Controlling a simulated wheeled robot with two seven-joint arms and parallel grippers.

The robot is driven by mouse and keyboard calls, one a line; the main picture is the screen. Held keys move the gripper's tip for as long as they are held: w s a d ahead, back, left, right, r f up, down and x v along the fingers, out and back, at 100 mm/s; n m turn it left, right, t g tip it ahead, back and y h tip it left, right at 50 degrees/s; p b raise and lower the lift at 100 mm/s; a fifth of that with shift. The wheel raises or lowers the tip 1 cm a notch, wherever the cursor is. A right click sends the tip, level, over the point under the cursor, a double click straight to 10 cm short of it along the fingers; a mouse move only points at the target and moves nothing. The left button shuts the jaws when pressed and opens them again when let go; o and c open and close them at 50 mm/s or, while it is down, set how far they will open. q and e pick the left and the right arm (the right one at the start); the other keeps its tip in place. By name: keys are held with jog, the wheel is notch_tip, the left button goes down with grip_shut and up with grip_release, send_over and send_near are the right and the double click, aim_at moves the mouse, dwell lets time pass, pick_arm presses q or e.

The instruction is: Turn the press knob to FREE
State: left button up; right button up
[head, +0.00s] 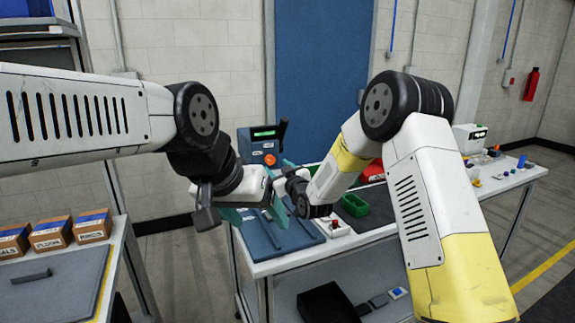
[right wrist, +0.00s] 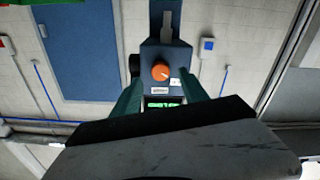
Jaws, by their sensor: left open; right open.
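The press (head: 256,147) is a blue unit at the back of the right-hand bench, with a lit green display and a black lever. Its orange knob (head: 270,159) is on the front face; it also shows in the right wrist view (right wrist: 161,72), with small white labels beside it that I cannot read. My right gripper (head: 279,184) is open in front of the press. In the right wrist view its teal fingers (right wrist: 161,85) stand apart, left and right of the knob, apparently short of it. My left gripper (head: 240,213) is open, lower, over the blue mat.
The bench (head: 390,228) carries a blue mat (head: 262,238), a green bin (head: 354,205) and a small box with a red button (head: 334,226). Labelled cartons (head: 52,234) stand on the left bench. Both my arms crowd the space before the press.

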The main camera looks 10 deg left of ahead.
aim_at(272, 162)
jog(key=x, duration=0.5)
grip_shut()
